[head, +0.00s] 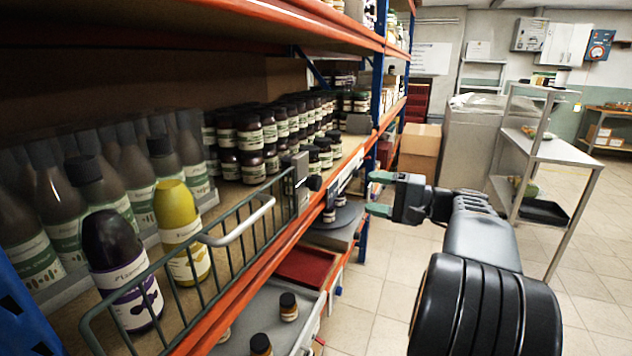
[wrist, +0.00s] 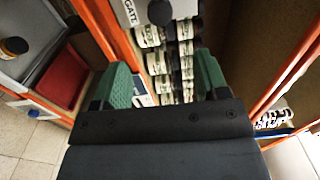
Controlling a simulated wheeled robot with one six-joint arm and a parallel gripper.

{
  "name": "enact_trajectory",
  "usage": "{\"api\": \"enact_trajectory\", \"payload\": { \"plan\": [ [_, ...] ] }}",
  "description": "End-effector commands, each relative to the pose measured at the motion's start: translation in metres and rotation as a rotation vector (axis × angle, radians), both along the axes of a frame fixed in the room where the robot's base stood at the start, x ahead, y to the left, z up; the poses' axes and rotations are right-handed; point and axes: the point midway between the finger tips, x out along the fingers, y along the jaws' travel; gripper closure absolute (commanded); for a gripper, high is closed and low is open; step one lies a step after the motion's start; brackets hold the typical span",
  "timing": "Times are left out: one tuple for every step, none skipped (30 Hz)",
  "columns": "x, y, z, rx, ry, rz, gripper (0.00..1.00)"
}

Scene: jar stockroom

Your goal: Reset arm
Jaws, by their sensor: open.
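My gripper (head: 379,194) is on the right in the head view, out over the aisle and pointing left at the shelf's front edge. Its two green-padded fingers are apart with nothing between them. In the wrist view my gripper (wrist: 160,88) also shows open, with rows of jars and the shelf edge beyond the fingers. My arm runs from the gripper to the lower right, clear of the shelf.
An orange-edged shelf (head: 262,262) holds rows of dark jars (head: 250,150), a yellow bottle (head: 178,230) and a purple-labelled bottle (head: 122,268) behind a wire basket gate (head: 235,240). A cardboard box (head: 419,150) and a metal table (head: 560,150) stand beyond. The tiled floor is open.

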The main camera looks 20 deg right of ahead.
Motion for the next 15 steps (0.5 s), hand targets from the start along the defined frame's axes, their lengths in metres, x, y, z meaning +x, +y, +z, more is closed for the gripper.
{"api": "enact_trajectory", "payload": {
  "plan": [
    [0.000,0.000,0.000,0.000,0.000,0.000,0.33],
    [0.000,0.000,0.000,0.000,0.000,0.000,0.33],
    [0.000,0.000,0.000,0.001,0.001,0.000,0.33],
    [0.000,0.000,0.000,0.004,0.006,-0.003,0.33],
    [0.002,-0.001,-0.001,0.006,0.013,-0.012,0.33],
    [0.003,-0.004,-0.005,0.001,0.038,-0.029,0.33],
    [0.004,-0.005,-0.012,-0.008,0.071,-0.041,0.33],
    [0.005,-0.007,-0.022,-0.017,0.113,-0.054,0.33],
    [0.005,-0.008,-0.039,-0.033,0.182,-0.073,0.33],
    [0.003,-0.009,-0.055,-0.050,0.244,-0.088,0.33],
    [-0.001,-0.009,-0.071,-0.076,0.310,-0.103,0.33],
    [-0.006,-0.003,-0.088,-0.125,0.401,-0.113,0.33],
    [-0.011,0.005,-0.099,-0.174,0.470,-0.112,0.33],
    [-0.016,0.015,-0.110,-0.231,0.537,-0.104,0.33],
    [-0.025,0.030,-0.121,-0.321,0.618,-0.089,0.33]
  ]
}}
